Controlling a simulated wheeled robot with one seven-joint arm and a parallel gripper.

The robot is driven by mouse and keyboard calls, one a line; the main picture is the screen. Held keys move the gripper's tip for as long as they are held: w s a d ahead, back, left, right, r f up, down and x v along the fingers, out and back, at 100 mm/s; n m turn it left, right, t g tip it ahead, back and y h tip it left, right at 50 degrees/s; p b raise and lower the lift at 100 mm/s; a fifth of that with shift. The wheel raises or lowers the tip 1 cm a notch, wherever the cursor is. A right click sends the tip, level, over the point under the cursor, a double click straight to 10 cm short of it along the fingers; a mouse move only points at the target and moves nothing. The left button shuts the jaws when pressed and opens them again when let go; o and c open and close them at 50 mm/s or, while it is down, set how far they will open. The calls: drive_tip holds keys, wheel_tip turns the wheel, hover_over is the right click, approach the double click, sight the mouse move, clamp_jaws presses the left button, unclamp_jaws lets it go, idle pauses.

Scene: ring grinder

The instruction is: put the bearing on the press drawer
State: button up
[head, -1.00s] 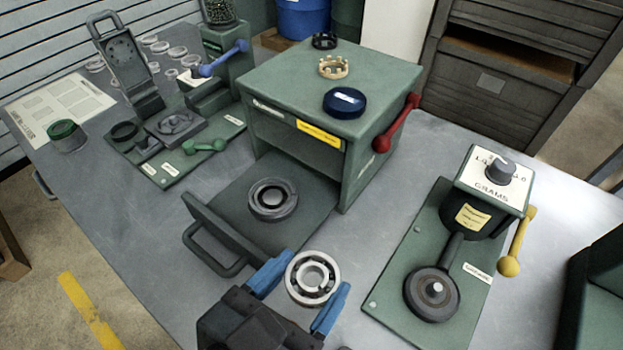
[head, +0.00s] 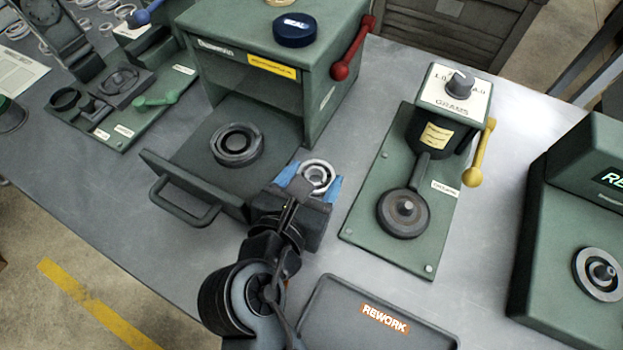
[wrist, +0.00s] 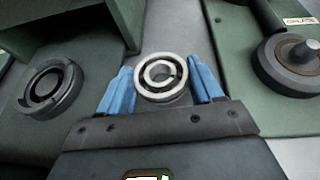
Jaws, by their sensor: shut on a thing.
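The bearing (head: 317,175) is a pale metal ring with a dark race, held between the blue fingers of my gripper (head: 309,180). In the wrist view the bearing (wrist: 161,78) sits between the two blue fingertips, its face toward the camera. The press drawer (head: 185,172) is pulled out of the green press (head: 280,50) and has a dark round seat (head: 237,144) on its floor, which looks empty. My gripper is just right of the drawer, above the table. The seat (wrist: 50,88) also shows at left in the wrist view.
A green grams device (head: 440,130) with a yellow handle stands to the right. A dark REWORK tray (head: 375,325) lies in front. The drawer's front wall and handle (head: 185,205) rise at its near left side. A red lever (head: 352,48) is on the press.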

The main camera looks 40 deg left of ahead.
drive_tip(key=shift+f, duration=0.2)
drive_tip(key=o, duration=0.9)
drive_tip(key=shift+f, duration=0.15)
drive_tip(key=shift+o, duration=0.2)
